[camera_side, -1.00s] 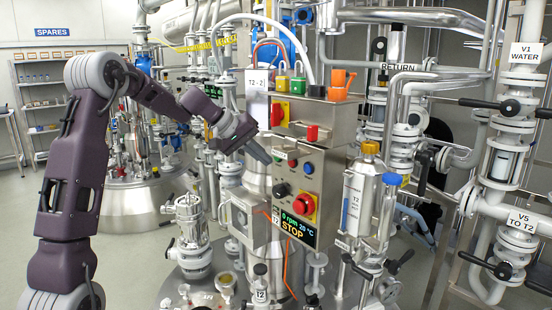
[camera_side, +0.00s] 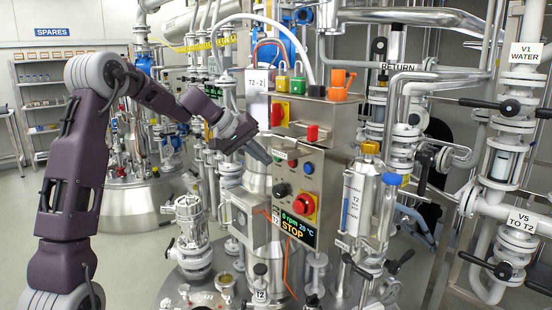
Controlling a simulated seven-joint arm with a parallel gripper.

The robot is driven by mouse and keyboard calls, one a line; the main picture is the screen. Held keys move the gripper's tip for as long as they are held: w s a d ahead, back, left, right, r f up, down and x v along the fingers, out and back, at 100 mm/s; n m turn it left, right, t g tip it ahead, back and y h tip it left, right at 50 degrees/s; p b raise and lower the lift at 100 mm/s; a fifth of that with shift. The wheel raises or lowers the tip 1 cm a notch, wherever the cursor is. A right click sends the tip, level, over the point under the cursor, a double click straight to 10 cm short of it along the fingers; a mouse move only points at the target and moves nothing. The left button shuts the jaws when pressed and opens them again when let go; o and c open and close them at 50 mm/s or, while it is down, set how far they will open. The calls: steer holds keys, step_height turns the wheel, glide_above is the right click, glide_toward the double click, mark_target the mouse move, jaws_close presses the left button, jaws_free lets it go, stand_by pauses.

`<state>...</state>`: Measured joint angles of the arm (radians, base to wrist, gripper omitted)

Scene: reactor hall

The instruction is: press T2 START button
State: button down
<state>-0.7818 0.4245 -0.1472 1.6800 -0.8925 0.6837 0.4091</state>
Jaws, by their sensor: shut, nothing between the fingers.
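The T2 control box (camera_side: 326,185) stands in the middle of the side view. Its front has a row of small buttons: a dark green one (camera_side: 278,156) at the left, a red one (camera_side: 292,163) and a blue one (camera_side: 308,168). The START lettering is too small to read. My gripper (camera_side: 266,157) is shut, with its tips just left of the green button and partly in front of the panel edge. I cannot tell whether the tips touch the button. The T2 display (camera_side: 294,229) below reads 0 rpm, 20 °C, STOP.
A black knob (camera_side: 281,189) and a red stop knob on yellow (camera_side: 303,205) sit below the buttons. Pipes and valves crowd both sides.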

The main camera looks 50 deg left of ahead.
steer(key=shift+w, duration=0.1)
steer(key=shift+w, duration=0.3)
